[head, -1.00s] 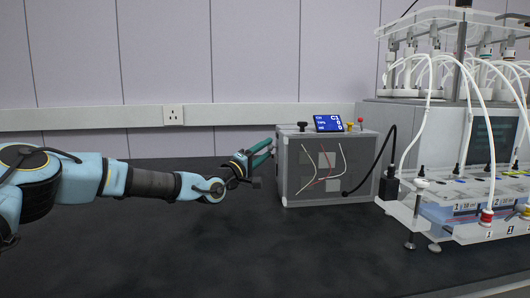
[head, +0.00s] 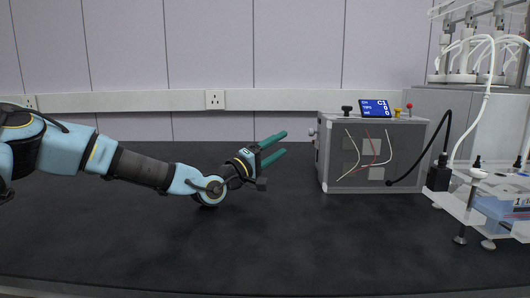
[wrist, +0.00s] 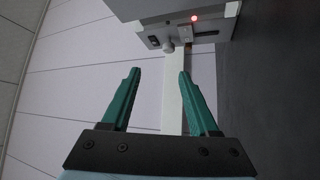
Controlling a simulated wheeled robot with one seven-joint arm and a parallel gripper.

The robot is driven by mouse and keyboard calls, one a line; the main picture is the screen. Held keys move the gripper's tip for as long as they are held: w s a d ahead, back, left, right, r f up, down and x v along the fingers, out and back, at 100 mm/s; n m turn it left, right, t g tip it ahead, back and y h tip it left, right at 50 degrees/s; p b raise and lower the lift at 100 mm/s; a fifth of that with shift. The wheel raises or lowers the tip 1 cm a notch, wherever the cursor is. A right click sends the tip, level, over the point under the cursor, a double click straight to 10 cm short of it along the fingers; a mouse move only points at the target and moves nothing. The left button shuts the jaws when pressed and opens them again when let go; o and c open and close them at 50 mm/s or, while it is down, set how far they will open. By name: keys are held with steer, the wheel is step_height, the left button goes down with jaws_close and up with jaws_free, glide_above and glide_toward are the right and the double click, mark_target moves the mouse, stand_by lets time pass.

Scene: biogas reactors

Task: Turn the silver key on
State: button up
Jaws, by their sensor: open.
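A grey control box (head: 345,178) stands on the dark bench, right of my gripper (head: 285,143) in the head view. A small silver-grey knob (head: 312,132) sticks out of its left side. The wrist view shows this side with the round knob (wrist: 168,46), just beyond and between the fingertips. I cannot tell whether this knob is the silver key; its turn position is unclear. My gripper (wrist: 160,72) is open and empty, its two green fingers pointing at the box with a clear gap.
The box side also has a black switch (wrist: 154,41) and a lit red light (wrist: 194,18). On its top are a blue display (head: 375,108), a black knob (head: 347,110) and a red knob (head: 409,107). Reactor equipment (head: 490,190) stands at right. The bench in front is clear.

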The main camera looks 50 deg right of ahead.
steer(key=shift+w+a, duration=0.2)
steer(key=shift+a, duration=1.05)
steer(key=shift+w+a, duration=0.2)
steer(key=shift+a, duration=1)
steer(key=shift+r, duration=0.1)
